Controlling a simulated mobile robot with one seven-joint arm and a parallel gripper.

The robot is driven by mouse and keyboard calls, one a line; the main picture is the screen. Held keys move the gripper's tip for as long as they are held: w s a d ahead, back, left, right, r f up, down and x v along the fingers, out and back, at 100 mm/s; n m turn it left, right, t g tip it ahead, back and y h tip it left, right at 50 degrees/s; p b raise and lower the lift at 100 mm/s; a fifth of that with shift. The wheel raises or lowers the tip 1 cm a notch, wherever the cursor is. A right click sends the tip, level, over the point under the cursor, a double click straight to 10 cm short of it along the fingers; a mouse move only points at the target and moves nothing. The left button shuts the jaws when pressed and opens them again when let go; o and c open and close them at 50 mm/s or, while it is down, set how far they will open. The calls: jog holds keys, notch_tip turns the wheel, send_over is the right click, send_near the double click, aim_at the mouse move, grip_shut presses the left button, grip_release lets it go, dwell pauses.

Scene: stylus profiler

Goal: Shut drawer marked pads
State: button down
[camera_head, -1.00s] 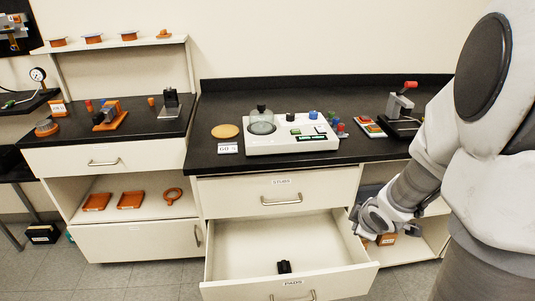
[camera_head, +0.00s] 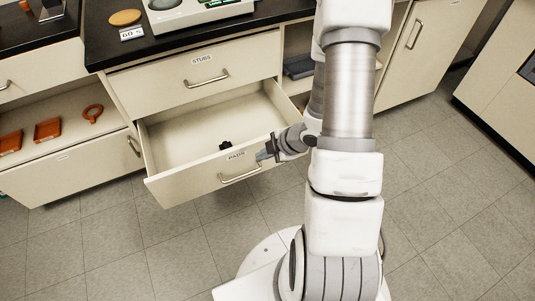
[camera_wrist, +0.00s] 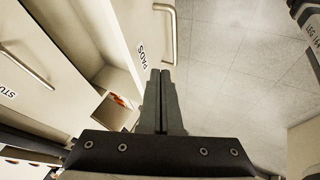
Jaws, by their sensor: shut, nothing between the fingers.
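The drawer marked PADS (camera_head: 190,182) stands pulled out under the closed STUBS drawer (camera_head: 198,74) in the head view. A small black object (camera_head: 226,145) lies inside it. Its bar handle (camera_head: 240,177) is on the front panel below the label. In the wrist view the PADS front (camera_wrist: 128,22) and handle (camera_wrist: 172,35) show at the top. My gripper (camera_head: 262,158) is shut and empty, close to the right part of the drawer front near the handle. In the wrist view its closed fingertips (camera_wrist: 160,72) point toward the handle; I cannot tell whether they touch.
The black counter (camera_head: 98,50) above holds a white instrument (camera_head: 195,12) and a round tan pad (camera_head: 125,17). Open shelf space lies right of the drawer. The tiled floor (camera_head: 110,235) before the drawer is clear.

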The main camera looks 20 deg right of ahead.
aim_at(241, 153)
jog(key=shift+w+a+f+b, duration=0.25)
jog(key=shift+w+f, duration=0.35)
jog(key=shift+w, duration=0.45)
jog(key=shift+w+a+f+b, duration=0.25)
jog(key=shift+w+f, duration=0.35)
jog(key=shift+w, duration=0.4)
jog(key=shift+w+a+f+b, duration=0.15)
jog(key=shift+w+a+f, duration=0.35)
jog(key=shift+w, duration=0.55)
jog(key=shift+d+f, duration=0.1)
jog(key=shift+d, duration=0.05)
